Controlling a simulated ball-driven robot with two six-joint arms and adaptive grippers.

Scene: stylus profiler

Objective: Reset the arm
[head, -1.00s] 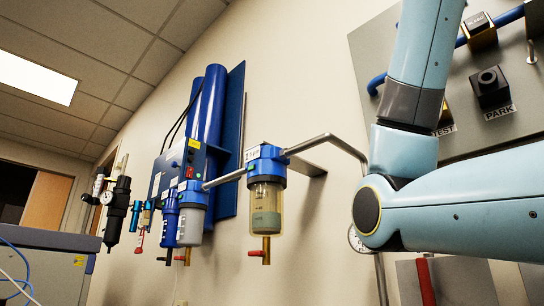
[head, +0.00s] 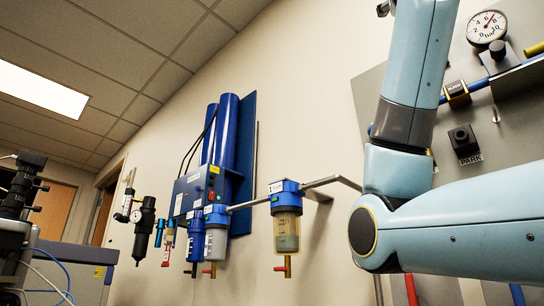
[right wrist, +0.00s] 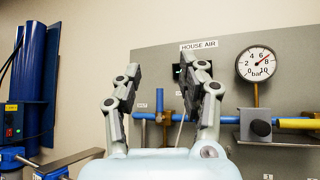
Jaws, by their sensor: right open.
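My right arm (head: 400,170) comes in from the right in the head view, bends at an elbow joint and rises past the top edge. My right gripper (right wrist: 161,66) is open and empty in the right wrist view, its two grey fingers apart and pointing up. It shows in front of a grey wall panel (right wrist: 225,70) labelled HOUSE AIR. Only a small dark part at the head view's top edge may belong to this gripper. My left gripper is in neither view.
The panel carries a pressure gauge (head: 487,27), a blue pipe and a block above the PARK label (head: 470,158). A blue air-dryer unit (head: 228,130) and a filter bowl (head: 287,230) are on the wall. Dark equipment (head: 22,200) stands at the left edge.

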